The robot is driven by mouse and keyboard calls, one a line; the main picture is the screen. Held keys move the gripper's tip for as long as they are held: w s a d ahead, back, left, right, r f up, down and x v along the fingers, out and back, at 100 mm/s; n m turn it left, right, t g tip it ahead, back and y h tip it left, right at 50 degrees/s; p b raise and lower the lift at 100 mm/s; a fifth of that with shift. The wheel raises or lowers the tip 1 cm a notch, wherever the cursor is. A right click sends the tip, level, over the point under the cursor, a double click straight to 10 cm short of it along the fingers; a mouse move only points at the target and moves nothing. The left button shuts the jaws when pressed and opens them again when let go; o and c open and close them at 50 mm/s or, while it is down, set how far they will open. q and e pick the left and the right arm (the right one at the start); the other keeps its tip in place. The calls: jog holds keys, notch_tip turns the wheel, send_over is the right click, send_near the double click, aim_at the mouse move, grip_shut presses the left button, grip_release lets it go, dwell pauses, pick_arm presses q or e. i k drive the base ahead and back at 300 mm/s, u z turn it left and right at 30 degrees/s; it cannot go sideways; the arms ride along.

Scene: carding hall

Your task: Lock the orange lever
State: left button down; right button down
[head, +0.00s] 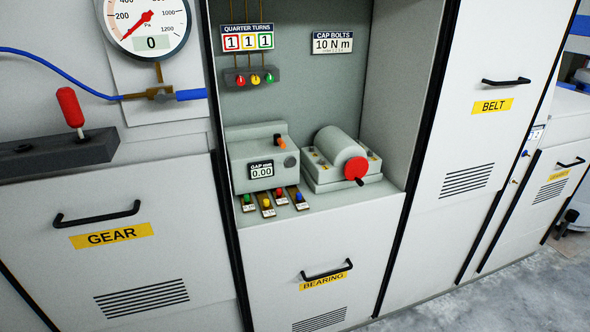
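The small orange lever (280,143) sits at the top right of a grey box (257,158) in the open bay above the BEARING panel. The box carries a gap display (262,170) reading 0.00 and a dark round knob (290,161) below the lever. Whether the lever is locked cannot be told at this size. Neither of my grippers shows in the head view.
Several small coloured tabs (268,207) lie in front of the box. A grey cylinder housing (341,155) with a red knob (356,169) stands to its right. A red-handled lever (71,107) stands at left. Panel handles (327,270) stick out. Bare floor (500,292) shows lower right.

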aim_at(278, 141)
jog(key=k, duration=0.55)
jog(key=z, duration=0.65)
jog(key=i, duration=1.45)
jog(key=u, duration=0.1)
